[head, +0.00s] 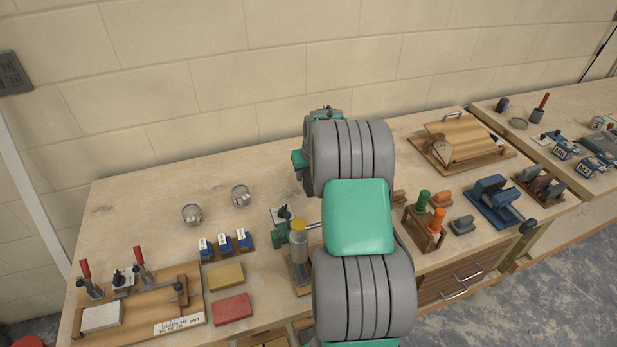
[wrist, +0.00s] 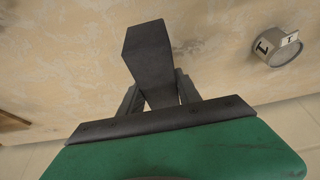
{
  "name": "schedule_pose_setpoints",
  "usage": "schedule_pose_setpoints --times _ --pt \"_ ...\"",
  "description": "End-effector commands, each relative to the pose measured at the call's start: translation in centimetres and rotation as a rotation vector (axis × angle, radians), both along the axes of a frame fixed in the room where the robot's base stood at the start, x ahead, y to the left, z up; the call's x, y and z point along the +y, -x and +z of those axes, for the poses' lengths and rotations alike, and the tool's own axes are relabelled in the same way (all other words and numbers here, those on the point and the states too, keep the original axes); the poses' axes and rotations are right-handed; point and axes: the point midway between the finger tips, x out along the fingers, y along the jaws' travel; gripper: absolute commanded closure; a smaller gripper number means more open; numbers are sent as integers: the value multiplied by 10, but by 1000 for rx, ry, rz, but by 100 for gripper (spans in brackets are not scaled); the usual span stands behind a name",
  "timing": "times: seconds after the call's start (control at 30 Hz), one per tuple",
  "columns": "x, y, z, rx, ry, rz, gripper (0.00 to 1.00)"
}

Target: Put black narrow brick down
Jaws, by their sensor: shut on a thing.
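The black narrow brick (wrist: 148,55) shows in the wrist view, held between the two dark fingers of my gripper (wrist: 157,90). The brick sticks out beyond the fingertips over the pale bench top (wrist: 70,50). I cannot tell whether its far end touches the bench. In the head view my own arm hides the brick and most of my gripper.
A grey round tub (wrist: 277,52) with a label stands to the right of the brick in the wrist view. The head view shows two small tubs (head: 192,214) at the back left, a yellow brick (head: 226,277), a red brick (head: 231,308) and a wooden board (head: 465,142).

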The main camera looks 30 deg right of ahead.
Motion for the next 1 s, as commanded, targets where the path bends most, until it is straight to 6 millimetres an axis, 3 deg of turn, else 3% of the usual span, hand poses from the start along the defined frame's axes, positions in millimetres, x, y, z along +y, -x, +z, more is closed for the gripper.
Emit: schedule_pose_setpoints --times 0.33,0.7,0.73,1.0 --pt "-8 -10 -38 -3 1 0 100" --pt "-9 -10 -47 -6 2 0 100" --pt "-8 -9 -47 -2 1 0 58" --pt "-8 -9 -47 -1 0 0 38"
